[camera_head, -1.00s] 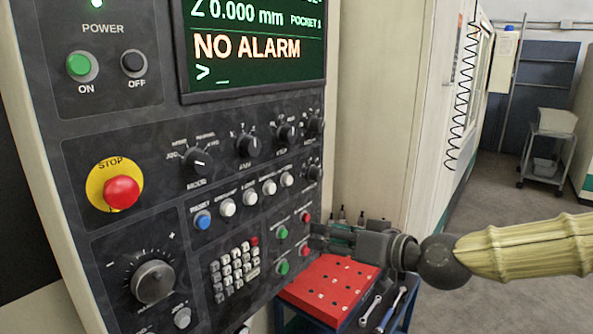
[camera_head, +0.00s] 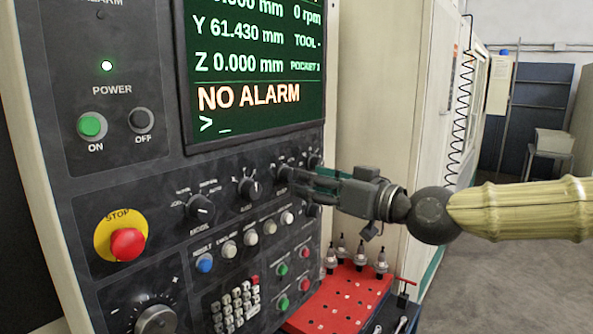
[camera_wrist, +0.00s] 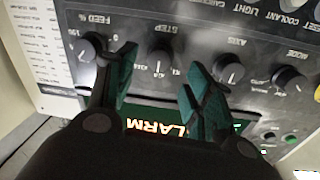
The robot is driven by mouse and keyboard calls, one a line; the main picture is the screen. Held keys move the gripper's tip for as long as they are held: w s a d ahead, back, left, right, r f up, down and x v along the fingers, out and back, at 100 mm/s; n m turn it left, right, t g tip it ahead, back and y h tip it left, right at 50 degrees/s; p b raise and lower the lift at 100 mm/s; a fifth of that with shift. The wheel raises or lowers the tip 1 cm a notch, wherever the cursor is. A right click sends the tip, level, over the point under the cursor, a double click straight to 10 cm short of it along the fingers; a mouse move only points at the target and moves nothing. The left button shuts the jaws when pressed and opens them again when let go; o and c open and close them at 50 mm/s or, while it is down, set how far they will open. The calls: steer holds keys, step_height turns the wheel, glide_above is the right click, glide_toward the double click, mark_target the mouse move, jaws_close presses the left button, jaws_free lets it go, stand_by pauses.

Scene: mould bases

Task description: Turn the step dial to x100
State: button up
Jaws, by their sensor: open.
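The step dial (camera_wrist: 161,62) is a black round knob under the STEP label, which reads upside down in the wrist view. A white pointer line shows on it, but the setting marks are too small to read surely. My gripper (camera_wrist: 158,76) is open, with one dark-green finger on either side of the dial in the picture. I cannot tell whether the fingers touch it. In the head view my gripper (camera_head: 294,182) reaches the panel from the right at the row of dials, and the step dial (camera_head: 283,172) is partly hidden by it.
The feed dial (camera_wrist: 88,46) is close to one finger, and the axis dial (camera_wrist: 229,68) to the other. The mode dial (camera_head: 201,209) and push buttons (camera_head: 250,239) sit nearby. A red tool tray (camera_head: 345,297) stands below my arm.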

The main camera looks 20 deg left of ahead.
mark_target(288, 175)
steer(key=shift+p+x, duration=0.9)
steer(key=shift+x, duration=1.5)
steer(key=c, duration=1)
